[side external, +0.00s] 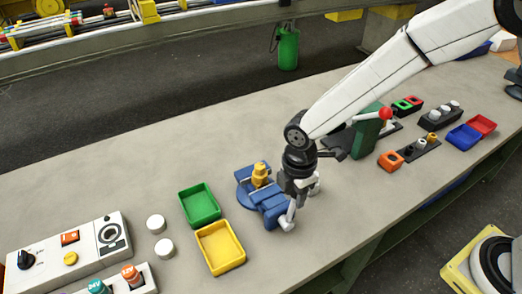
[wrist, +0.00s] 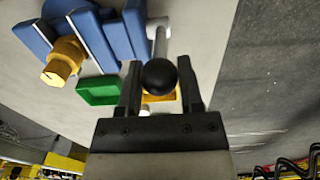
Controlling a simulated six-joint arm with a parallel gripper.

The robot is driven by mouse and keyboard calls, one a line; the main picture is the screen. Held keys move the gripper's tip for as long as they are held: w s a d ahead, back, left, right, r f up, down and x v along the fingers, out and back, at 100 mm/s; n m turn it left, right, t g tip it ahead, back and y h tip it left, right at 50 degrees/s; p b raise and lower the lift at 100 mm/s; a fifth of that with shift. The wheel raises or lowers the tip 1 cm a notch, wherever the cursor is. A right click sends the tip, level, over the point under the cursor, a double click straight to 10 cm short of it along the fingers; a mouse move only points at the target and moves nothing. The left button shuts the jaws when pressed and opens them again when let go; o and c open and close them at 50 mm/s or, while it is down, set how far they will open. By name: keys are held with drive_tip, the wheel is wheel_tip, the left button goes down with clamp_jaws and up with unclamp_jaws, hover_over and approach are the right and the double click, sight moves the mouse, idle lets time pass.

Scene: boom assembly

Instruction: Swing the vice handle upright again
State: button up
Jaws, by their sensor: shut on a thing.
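The blue vice (side external: 272,208) stands on the grey bench, left of my gripper (side external: 302,205) in the side view. In the wrist view, the blue vice jaws (wrist: 92,38) are at top left with a yellow part (wrist: 65,60) between them. The vice handle (wrist: 160,38) is a pale rod ending in a black ball knob (wrist: 160,76). My gripper's dark fingers (wrist: 160,88) lie on both sides of this knob and are shut on it. In the side view my gripper hides most of the handle, so its exact tilt is hard to tell.
A green tray (side external: 184,208) and a yellow tray (side external: 241,263) lie left of the vice. Two white discs (side external: 156,222) and a control box (side external: 88,250) are farther left. A green block with a red knob (side external: 386,114) stands behind right. The bench front edge is close.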

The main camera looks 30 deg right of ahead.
sight(288, 214)
drive_tip(key=shift+s+a, duration=0.15)
drive_tip(key=shift+a, duration=0.6)
drive_tip(key=o, duration=0.8)
drive_tip(key=shift+r, duration=0.1)
drive_tip(key=shift+r, duration=3.95)
